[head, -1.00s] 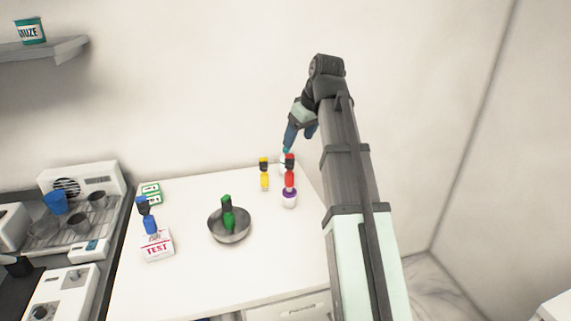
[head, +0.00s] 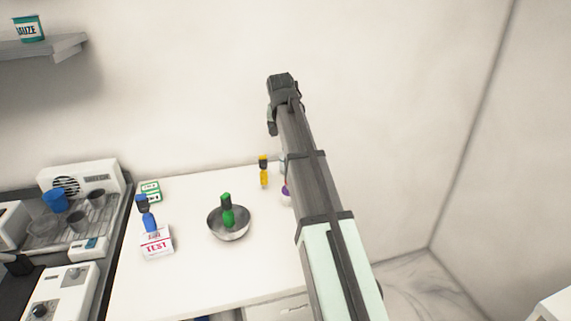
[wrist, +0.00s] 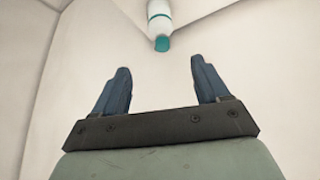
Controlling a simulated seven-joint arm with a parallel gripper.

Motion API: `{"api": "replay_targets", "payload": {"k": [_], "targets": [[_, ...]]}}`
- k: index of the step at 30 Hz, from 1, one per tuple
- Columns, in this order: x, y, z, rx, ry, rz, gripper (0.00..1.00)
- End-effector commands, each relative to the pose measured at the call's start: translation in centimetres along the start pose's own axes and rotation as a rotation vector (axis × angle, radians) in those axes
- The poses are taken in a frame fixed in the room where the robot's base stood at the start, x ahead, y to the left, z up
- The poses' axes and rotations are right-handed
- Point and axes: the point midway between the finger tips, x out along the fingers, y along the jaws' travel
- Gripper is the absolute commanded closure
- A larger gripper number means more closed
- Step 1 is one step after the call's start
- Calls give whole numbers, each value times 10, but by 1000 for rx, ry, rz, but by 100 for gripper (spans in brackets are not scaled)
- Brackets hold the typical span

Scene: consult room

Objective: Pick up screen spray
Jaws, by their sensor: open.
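A white bottle with a teal cap and teal band (wrist: 160,18), which looks like the screen spray, shows at the top of the wrist view, its cap toward my gripper. My gripper (wrist: 162,80) is open; its two blue fingers are apart with nothing between them. The bottle is beyond the fingertips, roughly in line with the gap and not touching either finger. In the head view my gripper is above the back right of the table, largely hidden by my arm. The bottle is mostly hidden there too.
On the white table (head: 185,285) are a yellow bottle (head: 264,177), a metal bowl (head: 229,235) holding a green bottle (head: 227,212), a blue bottle (head: 149,222) by a TEST box (head: 157,247), and a purple-collared bottle (head: 285,195) partly behind my arm. The table's front middle is clear.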

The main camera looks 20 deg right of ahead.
Motion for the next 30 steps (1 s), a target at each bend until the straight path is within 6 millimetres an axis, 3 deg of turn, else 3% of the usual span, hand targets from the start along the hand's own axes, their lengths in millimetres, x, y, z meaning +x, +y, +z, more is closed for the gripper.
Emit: {"api": "replay_targets", "payload": {"k": [5,15,30], "targets": [[17,-3,-3,25,8,10,26],[72,-2,-3,23,7,9,26],[102,-2,-4,23,7,8,26]]}}
